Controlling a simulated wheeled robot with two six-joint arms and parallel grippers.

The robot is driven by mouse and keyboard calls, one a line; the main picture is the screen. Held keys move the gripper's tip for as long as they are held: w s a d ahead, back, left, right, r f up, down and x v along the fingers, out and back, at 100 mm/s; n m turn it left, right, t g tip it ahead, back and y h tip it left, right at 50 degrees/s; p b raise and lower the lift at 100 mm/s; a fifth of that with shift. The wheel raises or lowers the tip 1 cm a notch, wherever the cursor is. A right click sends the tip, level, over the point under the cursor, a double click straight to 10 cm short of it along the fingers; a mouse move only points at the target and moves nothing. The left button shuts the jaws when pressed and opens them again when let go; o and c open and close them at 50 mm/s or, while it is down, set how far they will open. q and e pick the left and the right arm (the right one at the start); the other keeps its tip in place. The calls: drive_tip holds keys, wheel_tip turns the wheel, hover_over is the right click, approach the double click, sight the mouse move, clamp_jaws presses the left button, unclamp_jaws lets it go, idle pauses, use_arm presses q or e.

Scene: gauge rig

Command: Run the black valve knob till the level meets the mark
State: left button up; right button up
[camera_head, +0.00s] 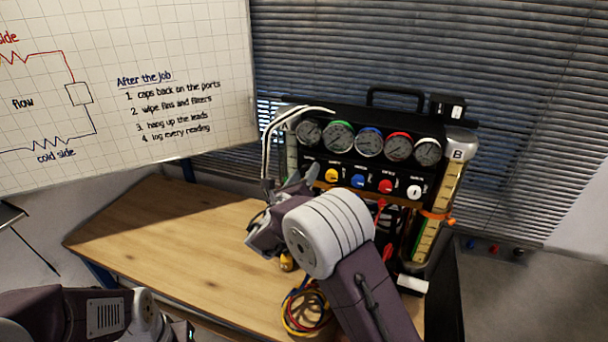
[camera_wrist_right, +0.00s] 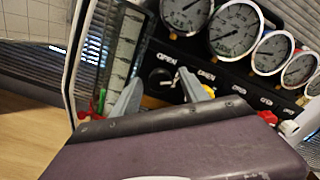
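The gauge rig (camera_head: 350,153) stands at the back of the bench. In the right wrist view the black valve knob (camera_wrist_right: 160,77) sits under an OPEN label, between the two grey fingertips of my right gripper (camera_wrist_right: 158,84). The fingers are apart, with visible space around the knob; I cannot make out contact. In the head view my right gripper (camera_head: 297,184) is at the rig's left side and the black knob is hidden. The sight tube (camera_wrist_right: 124,45) with scale lines is left of the knob; its level and mark are not readable. My left gripper is out of view.
Yellow (camera_head: 332,175), blue (camera_head: 358,181), red (camera_head: 385,186) and white (camera_head: 414,191) knobs line the panel below several gauges. Tube B (camera_head: 450,187) has an orange clamp. Coiled hoses (camera_head: 305,312) lie at the front; the bench's left (camera_head: 150,235) is clear.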

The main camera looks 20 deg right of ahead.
drive_tip(key=b+v, duration=0.3)
drive_tip(key=v, duration=0.6)
idle(1.7)
